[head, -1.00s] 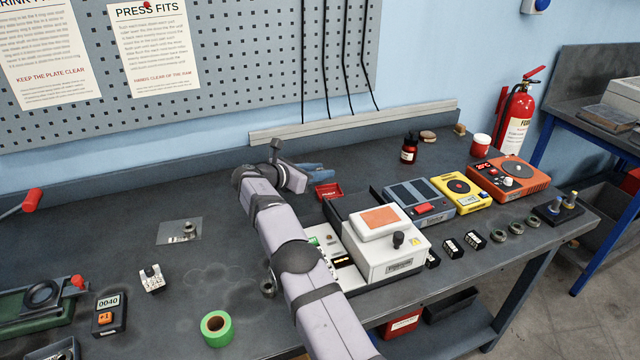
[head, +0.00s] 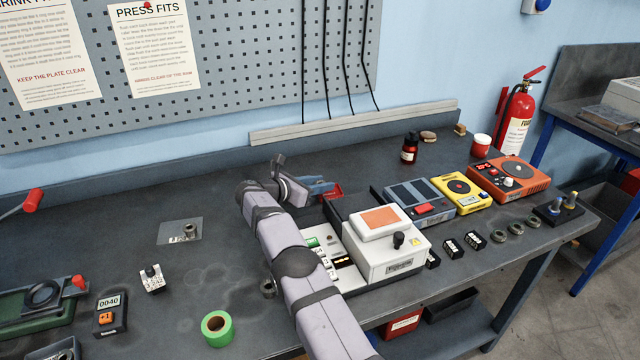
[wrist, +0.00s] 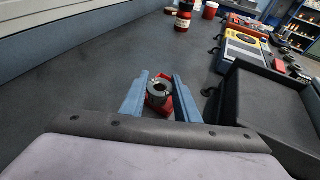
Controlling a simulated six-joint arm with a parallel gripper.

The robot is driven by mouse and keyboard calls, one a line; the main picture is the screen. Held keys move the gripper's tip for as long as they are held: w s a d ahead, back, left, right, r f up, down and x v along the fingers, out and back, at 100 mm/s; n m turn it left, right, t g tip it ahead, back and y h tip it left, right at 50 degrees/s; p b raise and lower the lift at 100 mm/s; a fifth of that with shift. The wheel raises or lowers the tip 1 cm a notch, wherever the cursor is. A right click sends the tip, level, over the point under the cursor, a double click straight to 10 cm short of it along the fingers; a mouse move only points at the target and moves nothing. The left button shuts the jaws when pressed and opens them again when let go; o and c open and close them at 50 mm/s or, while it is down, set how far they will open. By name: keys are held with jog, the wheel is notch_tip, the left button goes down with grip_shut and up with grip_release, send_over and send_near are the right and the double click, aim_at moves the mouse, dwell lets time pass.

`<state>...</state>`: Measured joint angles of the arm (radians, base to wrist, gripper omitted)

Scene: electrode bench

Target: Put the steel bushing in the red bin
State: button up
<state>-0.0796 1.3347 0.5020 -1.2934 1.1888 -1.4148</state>
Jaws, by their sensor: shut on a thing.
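My gripper (wrist: 160,95) has blue fingers and is shut on the steel bushing (wrist: 158,88), a grey ring-topped piece that shows between the fingertips in the wrist view. I cannot tell how far the bushing is above the bin floor. The bushing is hidden in that view.
A dark red bottle (head: 410,148) stands farther back. The bench behind and left of the bin is clear. Another metal ring piece (head: 190,231) sits on a plate at left.

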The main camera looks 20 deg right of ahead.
jog(key=shift+f, duration=0.3)
jog(key=o, duration=1.1)
jog(key=shift+r, duration=0.15)
jog(key=shift+r+p, duration=0.45)
jog(key=shift+r, duration=0.25)
jog(key=shift+s+a+f+b, duration=0.1)
jog(key=shift+a+f+b, duration=0.05)
jog(key=shift+a+b, duration=0.2)
jog(key=b+v, duration=0.2)
jog(key=v, duration=0.9)
jog(key=shift+s+a, duration=0.1)
jog(key=shift+a, duration=0.05)
